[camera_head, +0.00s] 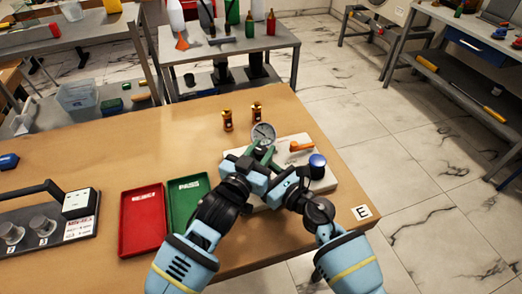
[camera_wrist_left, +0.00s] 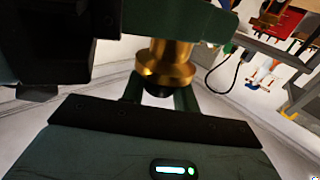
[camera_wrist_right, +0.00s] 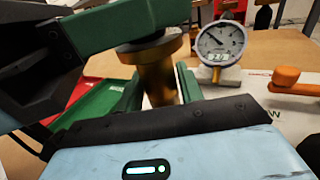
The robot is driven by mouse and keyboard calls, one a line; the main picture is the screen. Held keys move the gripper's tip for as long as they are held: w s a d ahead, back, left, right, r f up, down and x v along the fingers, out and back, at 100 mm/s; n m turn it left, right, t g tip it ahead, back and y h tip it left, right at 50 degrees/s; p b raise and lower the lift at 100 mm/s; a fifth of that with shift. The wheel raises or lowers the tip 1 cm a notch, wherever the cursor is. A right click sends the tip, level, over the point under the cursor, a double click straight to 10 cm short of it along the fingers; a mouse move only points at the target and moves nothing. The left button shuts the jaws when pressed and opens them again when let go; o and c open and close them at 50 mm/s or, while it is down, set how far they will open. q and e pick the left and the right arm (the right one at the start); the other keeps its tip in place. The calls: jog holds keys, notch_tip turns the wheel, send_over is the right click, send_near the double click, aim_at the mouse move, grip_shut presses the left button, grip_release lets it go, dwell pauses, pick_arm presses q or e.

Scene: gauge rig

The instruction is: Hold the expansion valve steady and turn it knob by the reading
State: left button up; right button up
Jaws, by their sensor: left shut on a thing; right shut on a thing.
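The brass expansion valve shows between the fingers in the left wrist view (camera_wrist_left: 166,66) and the right wrist view (camera_wrist_right: 158,78). In the head view my grippers hide it. My left gripper (camera_head: 262,157) and my right gripper (camera_head: 268,180) meet close together at the rig, both shut on the valve. Which part each one grips is partly hidden by the green fingers. The round pressure gauge (camera_head: 263,133) stands just behind them. In the right wrist view the gauge (camera_wrist_right: 221,46) has its needle toward the upper left; its small digital figures are too blurred to read surely.
The pale rig plate (camera_head: 323,181) carries an orange lever (camera_head: 300,146) and a blue knob (camera_head: 317,161). Two brass valves (camera_head: 227,121) (camera_head: 256,112) stand behind. Red reject (camera_head: 143,225) and green pass (camera_head: 187,205) trays lie left, beside a grey fixture (camera_head: 42,228).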

pick_arm(q)
jog(key=shift+r, duration=0.2)
jog(key=o, duration=1)
jog(key=shift+f, duration=0.15)
jog(key=shift+c, duration=0.2)
jog(key=v, duration=1.2)
